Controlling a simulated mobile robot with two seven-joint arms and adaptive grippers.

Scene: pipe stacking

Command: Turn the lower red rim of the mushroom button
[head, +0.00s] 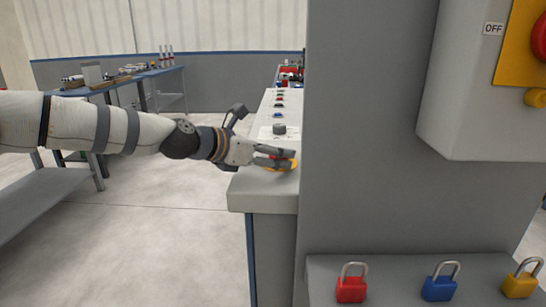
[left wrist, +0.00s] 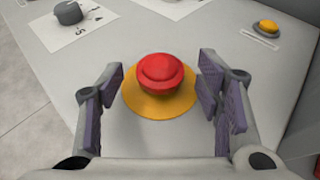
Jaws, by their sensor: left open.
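The red mushroom button (left wrist: 160,72) stands on a yellow round base (left wrist: 160,105) in the left wrist view. It has a domed top and a wider lower red rim (left wrist: 153,89). My left gripper (left wrist: 163,98) is open, with one finger on each side of the button and visible gaps to both. In the head view my left gripper (head: 274,158) reaches over the near end of the console, and its fingers partly hide the button and the yellow base (head: 287,166). My right gripper is not in view.
The light console (head: 262,190) carries a grey knob (left wrist: 68,13) and a small yellow button (left wrist: 268,27) beyond the mushroom button. A tall grey cabinet wall (head: 375,130) stands close to the right of my left gripper. Padlocks (head: 351,287) sit on a ledge at lower right.

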